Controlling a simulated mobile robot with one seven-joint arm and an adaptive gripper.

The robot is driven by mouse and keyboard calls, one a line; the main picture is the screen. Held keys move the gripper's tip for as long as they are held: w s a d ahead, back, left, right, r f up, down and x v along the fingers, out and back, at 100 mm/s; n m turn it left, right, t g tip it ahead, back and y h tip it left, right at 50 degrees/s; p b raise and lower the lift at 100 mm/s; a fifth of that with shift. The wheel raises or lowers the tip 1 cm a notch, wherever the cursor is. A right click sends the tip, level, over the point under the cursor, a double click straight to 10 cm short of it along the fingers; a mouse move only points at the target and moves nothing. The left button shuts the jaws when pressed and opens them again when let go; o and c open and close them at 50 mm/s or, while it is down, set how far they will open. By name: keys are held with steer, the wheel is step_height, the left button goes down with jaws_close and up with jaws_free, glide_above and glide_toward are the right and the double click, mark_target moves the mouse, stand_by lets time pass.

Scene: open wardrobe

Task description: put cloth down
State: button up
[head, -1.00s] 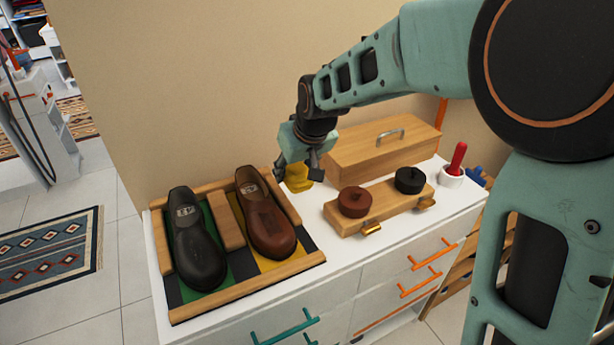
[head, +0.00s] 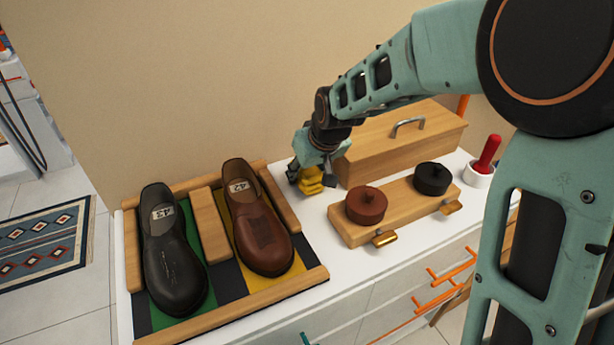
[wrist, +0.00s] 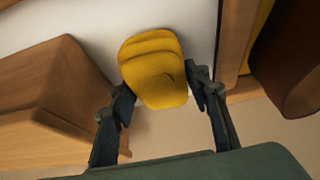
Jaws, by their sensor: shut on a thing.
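The yellow cloth (head: 311,181) is a folded bundle at the back of the white counter, between the shoe tray and the wooden box. My gripper (head: 309,174) is at the cloth from above and behind. In the wrist view the cloth (wrist: 153,70) sits between the two dark fingers of my gripper (wrist: 160,92), which are shut on it. The cloth is low over the white surface; I cannot tell whether it touches it. Part of the cloth is hidden behind my gripper in the head view.
A wooden tray (head: 210,225) holds a black shoe (head: 172,255) and a brown shoe (head: 258,225) at left. A wooden block with brown (head: 366,205) and black (head: 433,178) round tins is at right. Behind it stands a wooden box (head: 405,145). White counter is free in front of the cloth.

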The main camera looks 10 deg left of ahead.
steer(key=shift+s+f, duration=0.1)
steer(key=shift+f, duration=0.15)
steer(key=shift+f, duration=0.15)
steer(key=o, duration=1)
steer(key=shift+s+d+r, duration=0.1)
steer(key=shift+r, duration=0.45)
steer(key=p+v, duration=0.1)
steer(key=v, duration=1)
steer(key=shift+s+p, duration=0.15)
steer(key=shift+p, duration=0.2)
